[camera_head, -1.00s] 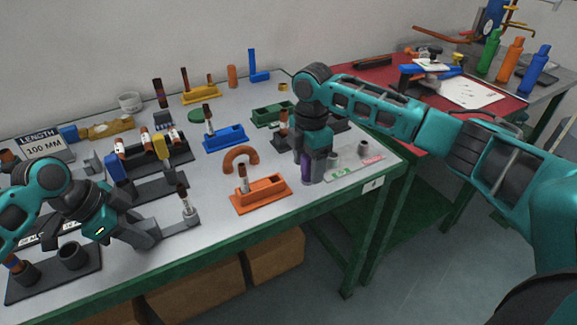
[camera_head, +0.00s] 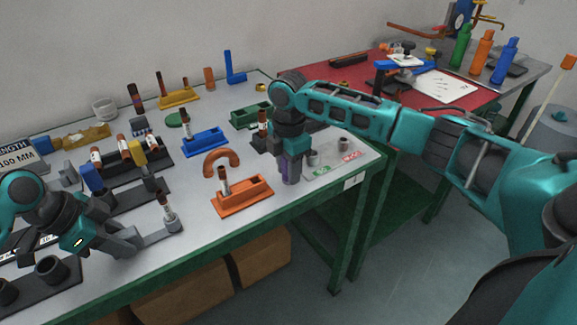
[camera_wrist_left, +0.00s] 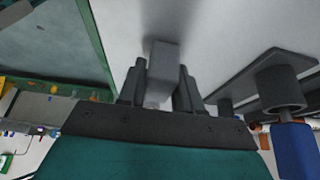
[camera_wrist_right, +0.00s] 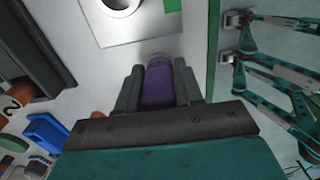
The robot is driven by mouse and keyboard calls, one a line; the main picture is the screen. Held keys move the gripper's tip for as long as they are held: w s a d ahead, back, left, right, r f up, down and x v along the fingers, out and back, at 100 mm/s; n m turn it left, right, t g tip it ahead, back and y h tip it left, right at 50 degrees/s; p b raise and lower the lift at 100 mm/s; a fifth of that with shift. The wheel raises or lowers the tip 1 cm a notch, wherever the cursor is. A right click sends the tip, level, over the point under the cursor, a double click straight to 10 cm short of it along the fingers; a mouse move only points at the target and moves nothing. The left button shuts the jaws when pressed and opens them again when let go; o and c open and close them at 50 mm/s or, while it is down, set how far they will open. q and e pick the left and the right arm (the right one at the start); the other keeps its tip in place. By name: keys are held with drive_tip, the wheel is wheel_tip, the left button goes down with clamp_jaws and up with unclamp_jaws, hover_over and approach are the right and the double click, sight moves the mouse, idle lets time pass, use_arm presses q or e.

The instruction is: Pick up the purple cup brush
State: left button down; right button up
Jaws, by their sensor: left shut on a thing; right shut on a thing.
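The purple cup brush (camera_head: 291,172) is upright near the front right of the table. My right gripper (camera_head: 289,157) is above it, pointing down and shut on it. In the right wrist view the purple body (camera_wrist_right: 157,82) lies between the two dark fingers; its lower end is at or close to the tabletop, and I cannot tell if it touches. My left gripper (camera_head: 136,239) is low at the table's front left, shut on a grey bar-like part (camera_head: 158,231). Its grey block end (camera_wrist_left: 163,62) shows between the fingers in the left wrist view.
Left of the brush is an orange block holder (camera_head: 241,197) with a brown arch (camera_head: 221,158) behind it. A pale plate with grey cups (camera_head: 338,160) lies just to its right. Blue (camera_head: 205,141) and green (camera_head: 250,117) holders stand behind. A red-topped table (camera_head: 345,78) adjoins at the back right.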

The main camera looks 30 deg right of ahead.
drive_tip(key=shift+r, duration=0.1)
drive_tip(key=r, duration=0.9)
drive_tip(key=shift+w+a+r, duration=0.15)
drive_tip(key=shift+a+r, duration=0.1)
drive_tip(key=shift+a, duration=0.1)
drive_tip(key=a+r+n, duration=0.3)
drive_tip(key=a+r, duration=0.1)
drive_tip(key=a, duration=0.9)
drive_tip(key=a+r+n, duration=0.3)
drive_tip(key=a+r, duration=0.1)
drive_tip(key=a, duration=0.9)
drive_tip(key=shift+w+a+r, duration=0.15)
drive_tip(key=shift+w+a, duration=0.05)
drive_tip(key=shift+w, duration=0.15)
drive_tip(key=shift+f, duration=2.8)
drive_tip(key=shift+f, duration=0.1)
